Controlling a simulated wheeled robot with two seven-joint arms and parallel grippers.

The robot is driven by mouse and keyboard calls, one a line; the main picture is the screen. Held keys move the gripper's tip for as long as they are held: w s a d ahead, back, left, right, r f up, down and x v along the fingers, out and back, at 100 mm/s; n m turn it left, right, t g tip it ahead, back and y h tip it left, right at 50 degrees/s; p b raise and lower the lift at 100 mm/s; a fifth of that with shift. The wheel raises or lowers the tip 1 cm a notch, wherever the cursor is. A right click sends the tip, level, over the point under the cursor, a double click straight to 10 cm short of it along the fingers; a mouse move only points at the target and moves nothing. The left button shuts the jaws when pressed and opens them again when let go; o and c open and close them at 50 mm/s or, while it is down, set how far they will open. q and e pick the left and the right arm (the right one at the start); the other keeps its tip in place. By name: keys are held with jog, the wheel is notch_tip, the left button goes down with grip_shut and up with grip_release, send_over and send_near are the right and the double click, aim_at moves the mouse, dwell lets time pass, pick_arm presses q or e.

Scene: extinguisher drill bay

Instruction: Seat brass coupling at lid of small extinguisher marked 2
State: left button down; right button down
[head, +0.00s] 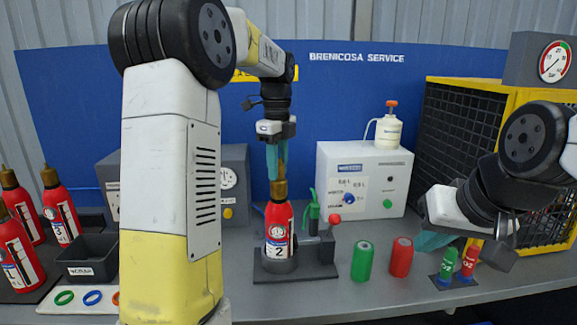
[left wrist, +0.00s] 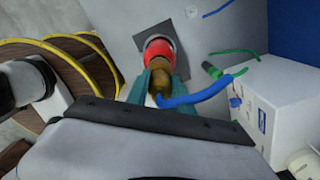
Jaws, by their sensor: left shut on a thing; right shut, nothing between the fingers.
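The small red extinguisher marked 2 (head: 279,225) stands upright in a dark grey holder (head: 300,270). It has a brass top (head: 279,188). My left gripper (head: 276,165) points down directly above it, shut on the brass coupling (left wrist: 161,80). The coupling is between the teal fingers, in line with the red extinguisher top (left wrist: 158,50) in the left wrist view. Coupling and extinguisher top appear to meet; I cannot tell whether it is fully seated. My right gripper (head: 432,241) is shut and empty at the right, near small green and red bottles.
A green lever clamp (head: 311,212) with a red knob stands right beside the extinguisher. Green (head: 362,261) and red (head: 401,257) cylinders stand to its right. A white box (head: 364,180) is behind. More red extinguishers (head: 60,208) and a black bin (head: 88,262) are at left.

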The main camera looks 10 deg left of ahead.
pick_arm(q)
jog(key=c, duration=1)
grip_release()
jog(key=shift+c, duration=0.2)
jog(key=shift+r, duration=0.1)
notch_tip(320, 180, up, 7)
jog(key=shift+r, duration=0.3)
